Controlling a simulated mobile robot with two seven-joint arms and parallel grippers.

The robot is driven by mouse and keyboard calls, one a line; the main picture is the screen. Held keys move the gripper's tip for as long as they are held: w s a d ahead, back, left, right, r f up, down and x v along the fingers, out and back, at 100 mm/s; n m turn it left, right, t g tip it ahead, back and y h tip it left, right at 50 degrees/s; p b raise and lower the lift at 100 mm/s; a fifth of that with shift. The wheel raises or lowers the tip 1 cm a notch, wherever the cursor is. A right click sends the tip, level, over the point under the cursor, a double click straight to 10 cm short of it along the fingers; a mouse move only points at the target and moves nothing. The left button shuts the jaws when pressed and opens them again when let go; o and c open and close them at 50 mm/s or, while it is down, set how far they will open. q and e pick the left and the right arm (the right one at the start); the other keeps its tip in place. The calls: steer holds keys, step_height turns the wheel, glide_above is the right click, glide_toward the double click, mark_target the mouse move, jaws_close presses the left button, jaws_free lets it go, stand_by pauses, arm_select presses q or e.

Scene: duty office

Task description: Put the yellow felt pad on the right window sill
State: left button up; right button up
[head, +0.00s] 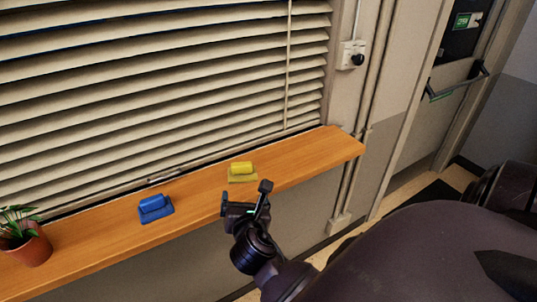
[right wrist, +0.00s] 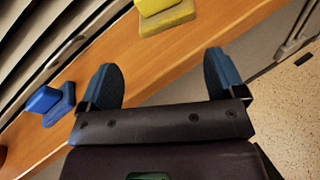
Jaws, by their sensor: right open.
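The yellow felt pad (head: 242,178), a flat base with a raised block on top, lies on the wooden window sill (head: 300,166) below the blinds. It also shows at the top of the right wrist view (right wrist: 168,20). My right gripper (head: 245,192) is open and empty, at the front edge of the sill just in front of the yellow pad. In the right wrist view its two blue fingers (right wrist: 160,62) are spread apart, with the yellow pad beyond their tips and not between them. My left gripper is not in view.
A blue pad (head: 155,208) of like shape lies on the sill to the left. A potted plant (head: 28,248) stands at the sill's left end. Slatted blinds (head: 150,80) rise behind. The sill's right end is bare. A door (head: 455,90) is at right.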

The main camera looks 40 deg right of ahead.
steer(key=s+a+f+m+y, duration=0.1)
steer(key=s+f+m+y, duration=0.3)
steer(key=s+f+m, duration=0.3)
steer(key=s+a+f+m+g+y, duration=0.1)
steer(key=s+f+m+y, duration=0.3)
steer(key=m, duration=1.4)
steer(key=shift+s+a+f+m+g, duration=0.3)
steer(key=shift+s+f, duration=1.55)
steer(key=shift+f, duration=1.55)
